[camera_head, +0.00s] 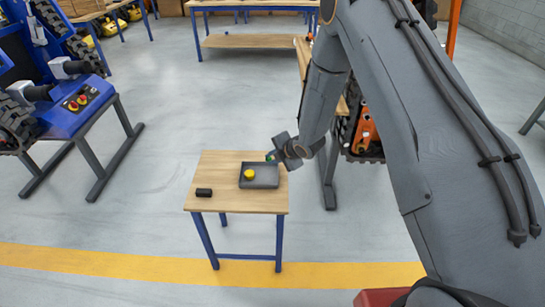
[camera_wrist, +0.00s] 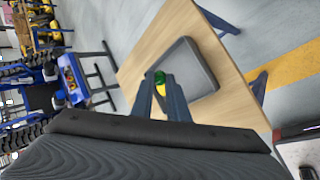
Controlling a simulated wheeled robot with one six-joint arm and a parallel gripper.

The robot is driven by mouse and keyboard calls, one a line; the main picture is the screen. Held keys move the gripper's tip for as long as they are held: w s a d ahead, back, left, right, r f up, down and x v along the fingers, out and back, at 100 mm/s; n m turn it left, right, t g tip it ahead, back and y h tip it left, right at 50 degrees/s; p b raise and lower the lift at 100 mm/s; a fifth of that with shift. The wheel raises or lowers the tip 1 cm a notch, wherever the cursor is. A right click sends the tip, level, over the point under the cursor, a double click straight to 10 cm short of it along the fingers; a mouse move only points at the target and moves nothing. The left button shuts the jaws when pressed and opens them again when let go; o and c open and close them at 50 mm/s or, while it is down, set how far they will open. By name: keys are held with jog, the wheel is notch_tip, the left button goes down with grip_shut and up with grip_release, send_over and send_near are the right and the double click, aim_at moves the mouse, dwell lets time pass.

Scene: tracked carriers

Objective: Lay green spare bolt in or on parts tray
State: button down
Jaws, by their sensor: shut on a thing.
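The green spare bolt (camera_head: 270,157) shows as a small green spot at the tip of my gripper (camera_head: 277,156), by the back right corner of the parts tray. In the wrist view the green bolt (camera_wrist: 159,77) sits between the fingertips of my gripper (camera_wrist: 161,82), which is shut on it. The parts tray (camera_head: 266,184) is dark grey and shallow, on a small wooden table. The tray (camera_wrist: 201,66) lies just beyond the fingers in the wrist view. A yellow round thing (camera_head: 249,174) is in the tray's left part. The gap between bolt and tray cannot be judged.
The small table (camera_head: 230,204) has a wooden top and blue legs. A black object (camera_head: 203,193) lies at its front left. Tracked machinery (camera_head: 366,135) stands behind my arm. The table's back left is bare.

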jog(key=shift+f+b, duration=2.25)
jog(key=shift+f, duration=1.35)
jog(key=c, duration=1.6)
grip_release()
jog(key=shift+c, duration=0.2)
jog(key=v, duration=0.7)
jog(key=shift+s+d+r+b, duration=0.2)
jog(key=shift+r+b, duration=0.1)
jog(key=shift+b, duration=0.15)
